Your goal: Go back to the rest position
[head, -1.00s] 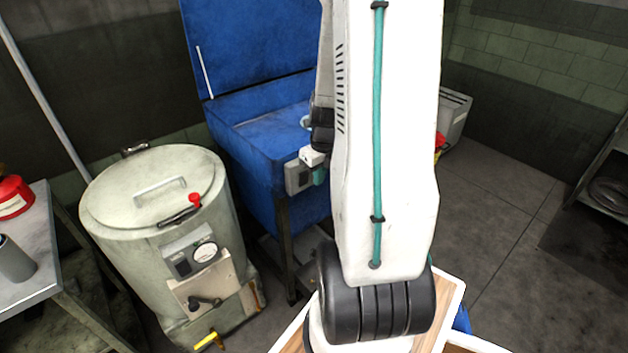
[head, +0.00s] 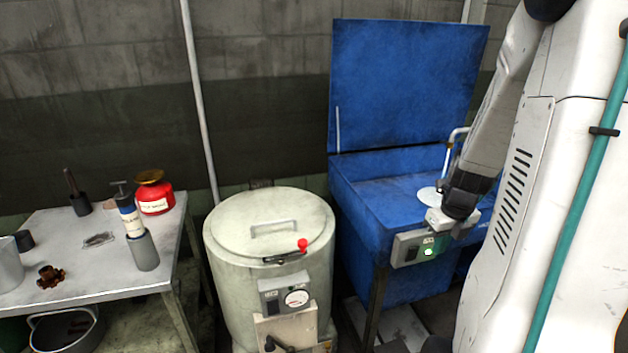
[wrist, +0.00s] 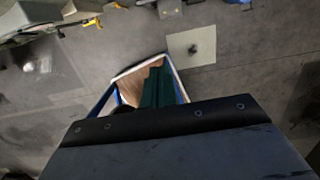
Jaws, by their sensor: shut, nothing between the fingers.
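My arm fills the right side of the head view. At its end my gripper (head: 442,241) shows small, in front of the blue parts washer and over the right part of its control box (head: 418,249). In the wrist view the dark green fingers (wrist: 157,88) lie together, shut with nothing held. Beneath them is a wood-floored tray (wrist: 128,73) with a white rim, partly hidden by the fingers and the dark gripper body. A green lamp is lit on the control box.
The blue washer (head: 400,90) stands with its lid up. A pale round drum (head: 270,225) with a red-knobbed latch is left of it. A metal table (head: 90,255) at far left holds a red can (head: 155,198), a pump bottle (head: 130,215) and small parts. Grey floor (wrist: 245,70) is open.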

